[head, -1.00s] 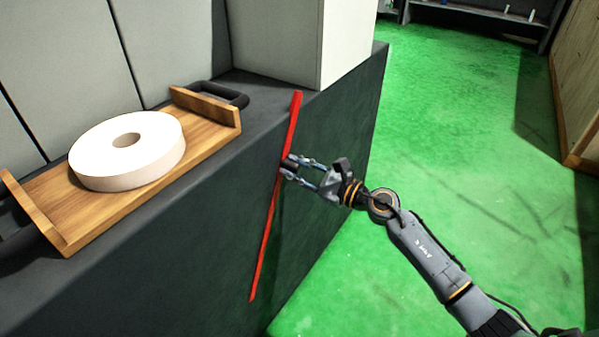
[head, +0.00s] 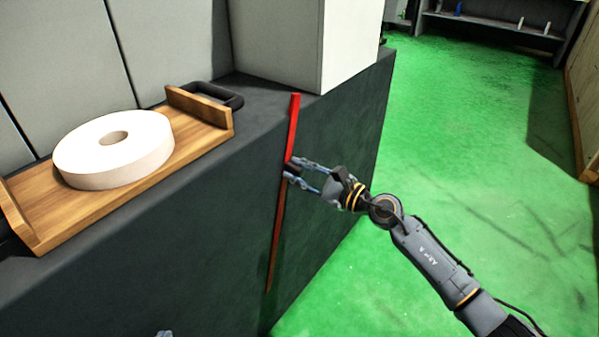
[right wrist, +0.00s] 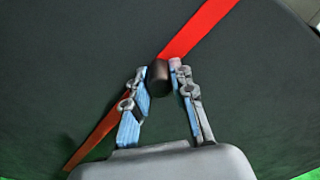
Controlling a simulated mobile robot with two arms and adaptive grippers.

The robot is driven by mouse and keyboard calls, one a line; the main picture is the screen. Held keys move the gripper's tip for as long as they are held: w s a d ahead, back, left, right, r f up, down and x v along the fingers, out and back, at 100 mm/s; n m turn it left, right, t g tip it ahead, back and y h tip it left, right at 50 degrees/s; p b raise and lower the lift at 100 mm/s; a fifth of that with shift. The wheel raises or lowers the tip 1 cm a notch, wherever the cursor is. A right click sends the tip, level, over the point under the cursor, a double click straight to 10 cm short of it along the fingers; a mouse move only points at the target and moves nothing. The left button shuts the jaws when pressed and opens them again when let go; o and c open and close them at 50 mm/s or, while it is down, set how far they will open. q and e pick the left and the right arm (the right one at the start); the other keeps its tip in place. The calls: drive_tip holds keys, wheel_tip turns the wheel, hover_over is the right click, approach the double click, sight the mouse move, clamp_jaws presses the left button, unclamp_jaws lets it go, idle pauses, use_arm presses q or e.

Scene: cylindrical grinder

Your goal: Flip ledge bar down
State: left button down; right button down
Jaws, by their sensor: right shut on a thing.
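The ledge bar is a long thin red bar (head: 292,125) on the dark front face of the machine, standing nearly upright in the head view. Its upper end is at the ledge's edge, and its lower part is in darker shade. My right gripper (head: 288,171) is at the bar's middle, shut on a short black knob (right wrist: 159,74) there. In the right wrist view the bar (right wrist: 202,27) runs diagonally behind the fingers. A small grey tip of what looks like my left gripper (head: 165,334) shows at the bottom edge; its fingers cannot be made out.
A wooden tray (head: 205,108) with black handles holds a white grinding wheel (head: 115,150) on the dark ledge (head: 262,95). A pale cabinet block (head: 290,45) stands behind the bar's top. Green floor (head: 450,150) is open to the right.

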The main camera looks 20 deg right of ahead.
drive_tip(key=shift+w+d, duration=0.1)
drive_tip(key=shift+d, duration=0.1)
drive_tip(key=c, duration=1.1)
unclamp_jaws()
drive_tip(key=v, duration=1.2)
